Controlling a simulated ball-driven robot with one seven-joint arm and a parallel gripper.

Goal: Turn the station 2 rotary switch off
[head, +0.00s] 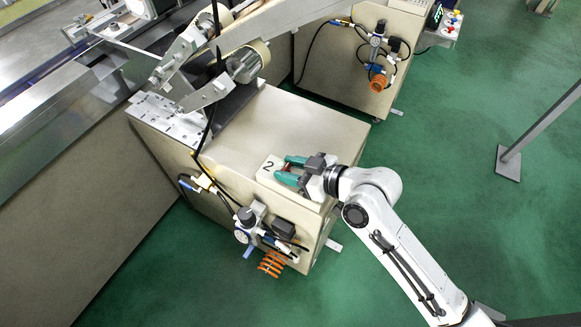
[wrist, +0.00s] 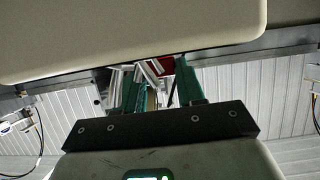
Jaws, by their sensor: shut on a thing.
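The station 2 control box (head: 266,174) is pale with a black "2" on it and sits on the front corner of the cream machine cabinet. My gripper (head: 288,168) reaches over this box from the right, with its green fingers on either side of the switch spot. The fingers are shut on the rotary switch, which they mostly hide; its setting cannot be read. In the wrist view my gripper (wrist: 155,78) shows two green fingers apart, with a small red part (wrist: 167,65) near their tips.
The station 2 cabinet (head: 275,125) carries a regulator and an orange coiled hose (head: 271,263) on its front. Rollers (head: 246,63) and arms stand above it. A second cabinet (head: 345,75) stands behind. A metal post (head: 508,160) stands on the green floor at right.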

